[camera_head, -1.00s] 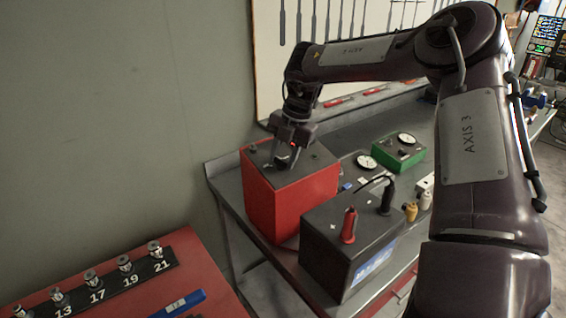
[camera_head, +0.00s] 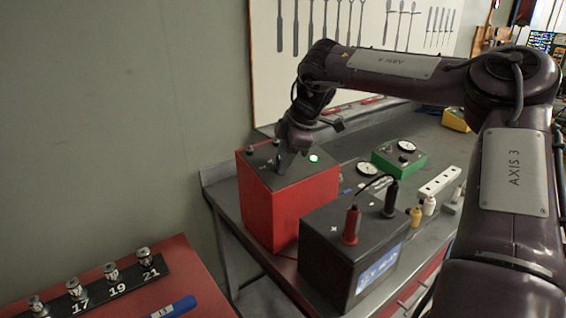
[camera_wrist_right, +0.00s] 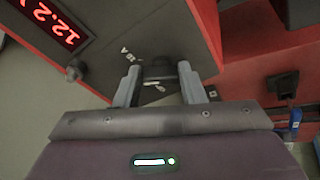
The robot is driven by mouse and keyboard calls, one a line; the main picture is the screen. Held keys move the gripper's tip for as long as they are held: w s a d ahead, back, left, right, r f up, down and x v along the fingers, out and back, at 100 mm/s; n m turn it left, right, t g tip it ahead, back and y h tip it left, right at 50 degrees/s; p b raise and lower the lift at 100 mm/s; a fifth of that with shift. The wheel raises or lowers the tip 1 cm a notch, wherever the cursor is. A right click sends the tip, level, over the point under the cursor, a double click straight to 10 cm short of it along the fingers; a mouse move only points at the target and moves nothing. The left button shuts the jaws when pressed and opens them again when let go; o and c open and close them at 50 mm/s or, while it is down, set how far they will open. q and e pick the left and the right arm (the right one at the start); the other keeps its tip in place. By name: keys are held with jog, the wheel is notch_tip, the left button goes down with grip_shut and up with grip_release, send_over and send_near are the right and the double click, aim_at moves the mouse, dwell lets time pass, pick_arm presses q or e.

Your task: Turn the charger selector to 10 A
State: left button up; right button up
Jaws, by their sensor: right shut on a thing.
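The charger (camera_head: 292,207) is a red box with a dark top on the bench. Its selector is a dark knob (camera_wrist_right: 158,68) between my fingers in the right wrist view; in the head view the gripper hides it. My right gripper (camera_head: 284,165) comes down tilted onto the charger's top and is shut on the selector (camera_wrist_right: 158,88). White markings lie beside the knob, but I cannot read which setting it points to. A green light (camera_head: 314,158) glows on the top. A red display (camera_wrist_right: 57,22) reads about 12.2. My left gripper is out of view.
A dark battery (camera_head: 335,262) with a red clamp (camera_head: 351,225) and a black clamp (camera_head: 391,199) stands right in front of the charger. A green gauge box (camera_head: 400,163) is behind. A red surface (camera_head: 190,262) with a socket rail is at lower left.

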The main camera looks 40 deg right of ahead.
jog(key=shift+s+f+m+t+h+b, duration=0.1)
jog(key=shift+m+t+h+b, duration=0.2)
jog(key=shift+m, duration=0.75)
jog(key=shift+s+m+t+b, duration=0.1)
jog(key=shift+m+b, duration=0.25)
jog(key=shift+m, duration=0.7)
jog(key=o, duration=1)
jog(key=shift+b+v, duration=0.5)
jog(key=shift+v, duration=3.4)
jog(key=shift+w+a, duration=0.1)
